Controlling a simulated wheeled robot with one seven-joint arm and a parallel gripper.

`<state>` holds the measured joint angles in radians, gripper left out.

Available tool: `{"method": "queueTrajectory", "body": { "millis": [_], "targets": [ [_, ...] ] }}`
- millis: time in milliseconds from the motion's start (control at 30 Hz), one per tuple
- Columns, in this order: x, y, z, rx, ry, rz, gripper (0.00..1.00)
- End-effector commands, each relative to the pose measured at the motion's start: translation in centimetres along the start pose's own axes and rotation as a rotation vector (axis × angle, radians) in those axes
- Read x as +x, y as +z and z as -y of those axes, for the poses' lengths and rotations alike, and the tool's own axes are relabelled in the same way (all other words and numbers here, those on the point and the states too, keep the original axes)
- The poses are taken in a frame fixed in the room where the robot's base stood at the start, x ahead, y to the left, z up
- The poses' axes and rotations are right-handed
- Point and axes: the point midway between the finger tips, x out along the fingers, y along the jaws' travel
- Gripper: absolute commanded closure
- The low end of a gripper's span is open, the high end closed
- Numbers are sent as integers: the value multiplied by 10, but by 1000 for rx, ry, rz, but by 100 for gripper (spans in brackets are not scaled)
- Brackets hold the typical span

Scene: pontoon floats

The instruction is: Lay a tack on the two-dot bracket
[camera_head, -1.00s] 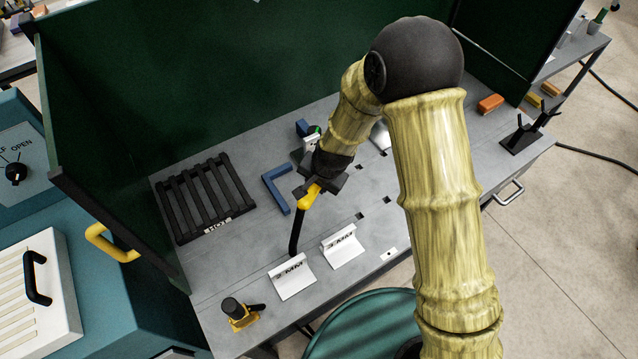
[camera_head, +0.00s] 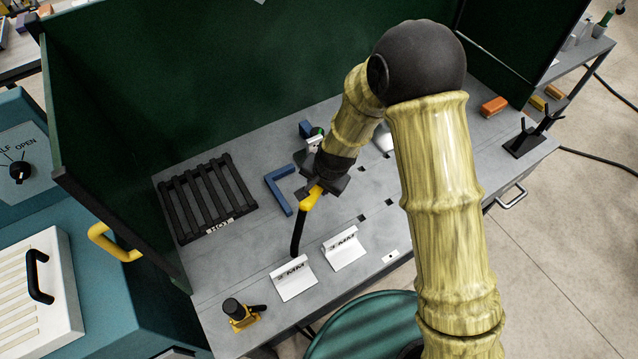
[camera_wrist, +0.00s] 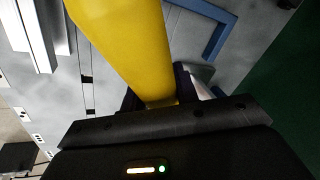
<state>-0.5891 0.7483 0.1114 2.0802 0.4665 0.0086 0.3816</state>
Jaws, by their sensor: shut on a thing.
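My gripper (camera_head: 322,186) is shut on the yellow handle of a welding torch (camera_head: 311,198). The torch's black neck points down at the bench, its tip just behind the left white bracket (camera_head: 294,283). I cannot tell whether it touches. A second white bracket (camera_head: 344,254) stands to the right. Both carry dark "MM" lettering; I cannot make out two dots on either. In the wrist view, the yellow handle (camera_wrist: 125,45) fills the middle and white bracket parts (camera_wrist: 32,38) show at upper left. The torch tip is hidden there.
A black slatted rack (camera_head: 208,200) marked HOT lies at left, beside a blue square (camera_head: 280,190). A yellow-and-black tool (camera_head: 240,315) stands at the front left corner. Green screens (camera_head: 200,80) wall the back and left.

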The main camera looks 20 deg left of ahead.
Motion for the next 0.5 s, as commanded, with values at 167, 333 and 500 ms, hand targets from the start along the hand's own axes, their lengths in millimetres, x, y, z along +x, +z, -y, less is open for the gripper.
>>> {"method": "queueTrajectory", "body": {
  "millis": [167,333,500],
  "targets": [
    [1,-1,1,1,-2,-2,96],
    [2,-2,1,3,-2,-2,96],
    [3,-2,2,2,-2,-2,96]
  ]
}}
